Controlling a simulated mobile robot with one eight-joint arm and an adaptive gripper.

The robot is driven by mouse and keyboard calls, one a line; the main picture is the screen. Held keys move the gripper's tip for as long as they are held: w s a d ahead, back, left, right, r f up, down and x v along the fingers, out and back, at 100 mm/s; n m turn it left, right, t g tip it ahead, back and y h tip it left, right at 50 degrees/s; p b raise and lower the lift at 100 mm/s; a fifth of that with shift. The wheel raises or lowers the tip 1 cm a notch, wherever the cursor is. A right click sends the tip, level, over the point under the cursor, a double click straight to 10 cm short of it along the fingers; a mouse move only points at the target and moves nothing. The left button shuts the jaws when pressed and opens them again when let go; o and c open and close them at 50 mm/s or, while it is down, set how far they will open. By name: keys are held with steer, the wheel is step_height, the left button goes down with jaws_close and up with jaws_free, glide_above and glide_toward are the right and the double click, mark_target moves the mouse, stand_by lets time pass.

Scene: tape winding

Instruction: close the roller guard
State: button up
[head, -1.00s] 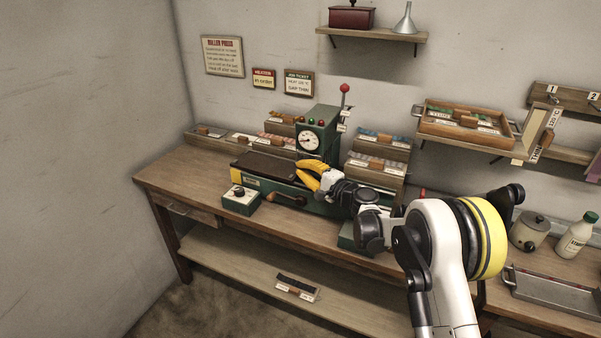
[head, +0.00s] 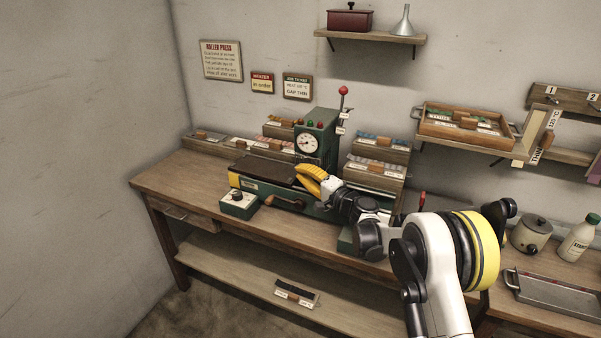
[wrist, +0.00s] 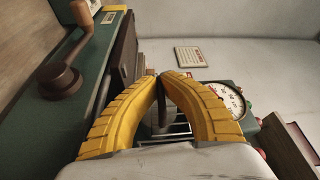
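The green roller press (head: 318,140) stands on the bench with a round dial and a red-knobbed lever. A dark flat plate (head: 262,170) lies on its left side. My gripper (head: 304,172) is at the press, just right of this plate and below the dial. In the wrist view its yellow fingers (wrist: 161,76) are brought together at the tips, with a thin dark bar (wrist: 161,108) between them. Pale parallel bars (wrist: 178,128) show behind it, perhaps part of the roller guard. My fingers and wrist hide much of the roller area, so I cannot tell the guard's position clearly.
A crank (head: 285,202) sticks out at the press's front, with a small green control box (head: 239,203) to its left. Card racks (head: 376,172) stand close on the right and behind. The bench's left end (head: 165,180) is clear.

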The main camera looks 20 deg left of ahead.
steer(key=o, duration=0.5)
steer(key=shift+w+d, duration=0.2)
steer(key=shift+w, duration=0.1)
steer(key=shift+s, duration=0.15)
steer(key=v, duration=1.1)
steer(key=shift+s+d, duration=0.2)
steer(key=shift+d, duration=0.15)
